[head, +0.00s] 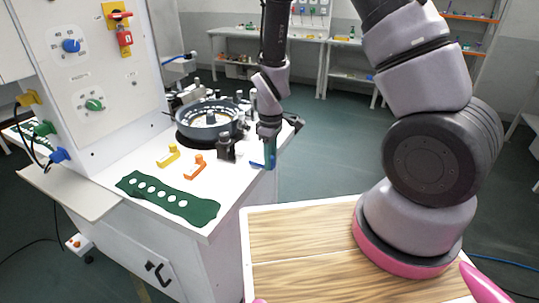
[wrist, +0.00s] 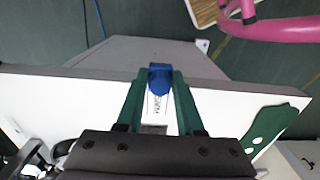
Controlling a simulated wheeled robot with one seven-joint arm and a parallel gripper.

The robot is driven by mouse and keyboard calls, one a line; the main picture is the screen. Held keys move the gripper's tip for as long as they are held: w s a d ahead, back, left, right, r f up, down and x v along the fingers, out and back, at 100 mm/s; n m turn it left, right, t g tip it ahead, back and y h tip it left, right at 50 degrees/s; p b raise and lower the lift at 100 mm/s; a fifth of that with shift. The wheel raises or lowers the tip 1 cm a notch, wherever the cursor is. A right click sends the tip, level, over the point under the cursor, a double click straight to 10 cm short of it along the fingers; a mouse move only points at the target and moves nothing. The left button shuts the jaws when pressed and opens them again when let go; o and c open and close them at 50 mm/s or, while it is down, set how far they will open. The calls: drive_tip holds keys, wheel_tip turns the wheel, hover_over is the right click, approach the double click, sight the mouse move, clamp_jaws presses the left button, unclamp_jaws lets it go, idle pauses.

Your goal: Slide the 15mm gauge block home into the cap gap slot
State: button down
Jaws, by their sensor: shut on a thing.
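My gripper (head: 269,152) points down near the right edge of the white bench, beside the round fixture. In the wrist view its two green fingers (wrist: 158,95) are shut on a blue-ended gauge block (wrist: 160,78). A pale face of the block with dark lettering shows between the fingers; the lettering is too small to read surely. In the head view the block's blue part (head: 257,165) shows low beside the fingers. Whether it touches the bench is unclear. A small dark fixture (head: 227,148) stands left of my gripper; I cannot make out the cap gap slot.
A yellow piece (head: 168,157) and an orange piece (head: 194,167) lie on the bench (head: 130,165). A green holed plate (head: 190,207) lies nearer. A ring-shaped fixture (head: 209,119) stands behind. A control panel (head: 80,75) rises at left. Bare bench lies around the pieces.

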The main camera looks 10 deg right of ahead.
sight(253, 159)
idle(0.4)
drive_tip(key=shift+w+a+f, duration=0.1)
drive_tip(key=shift+w+a, duration=0.4)
drive_tip(key=shift+a, duration=0.3)
drive_tip(key=shift+w+a, duration=0.5)
drive_tip(key=shift+a, duration=0.25)
drive_tip(key=shift+w+a, duration=0.1)
drive_tip(key=shift+w+a, duration=0.55)
drive_tip(key=shift+a, duration=0.3)
drive_tip(key=shift+a, duration=0.1)
drive_tip(key=shift+w+a, duration=0.55)
drive_tip(key=shift+a, duration=0.2)
drive_tip(key=shift+a, duration=0.1)
drive_tip(key=shift+w+a, duration=0.55)
drive_tip(key=shift+a, duration=0.15)
drive_tip(key=shift+a, duration=0.1)
